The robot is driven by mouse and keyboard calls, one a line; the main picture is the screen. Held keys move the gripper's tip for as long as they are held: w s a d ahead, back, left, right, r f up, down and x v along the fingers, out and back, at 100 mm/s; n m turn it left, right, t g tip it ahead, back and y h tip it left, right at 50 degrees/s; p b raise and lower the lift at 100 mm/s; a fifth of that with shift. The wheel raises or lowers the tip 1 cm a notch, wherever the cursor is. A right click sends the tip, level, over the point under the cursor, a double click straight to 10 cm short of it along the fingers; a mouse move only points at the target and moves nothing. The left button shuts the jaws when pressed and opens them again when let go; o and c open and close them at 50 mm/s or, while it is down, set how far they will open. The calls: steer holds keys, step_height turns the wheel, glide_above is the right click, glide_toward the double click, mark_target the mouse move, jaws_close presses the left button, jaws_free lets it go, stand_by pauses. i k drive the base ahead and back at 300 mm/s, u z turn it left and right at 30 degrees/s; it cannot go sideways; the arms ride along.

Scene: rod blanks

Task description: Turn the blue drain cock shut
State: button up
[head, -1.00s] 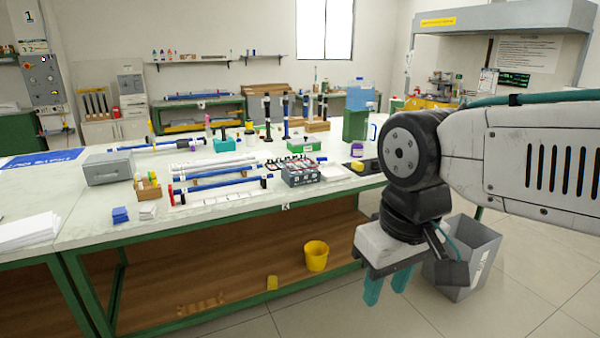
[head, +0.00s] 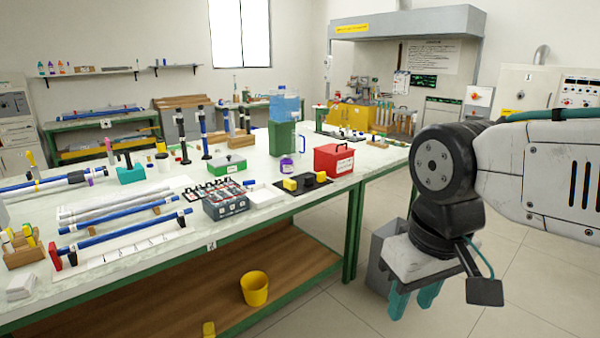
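I cannot make out a blue drain cock in this view. A clear blue water container (head: 285,104) stands on a green box-like stand (head: 282,139) towards the back of the bench; any cock on it is too small to tell. My gripper (head: 412,299) hangs at the lower right, in front of the bench and well away from the container. Its two teal fingers point down, apart, with nothing seen between them.
The long bench (head: 240,253) holds rods, a grey sorted case (head: 225,201), a red box (head: 333,160) and a green box (head: 227,166). A grey bin (head: 381,262) stands behind my gripper. A yellow bucket (head: 254,289) sits on the lower shelf. Floor at right is clear.

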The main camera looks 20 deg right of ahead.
mark_target(246, 182)
steer(key=z, duration=0.3)
steer(key=i, duration=1.15)
steer(key=u, duration=0.75)
steer(key=i, duration=0.9)
steer(key=z, duration=0.35)
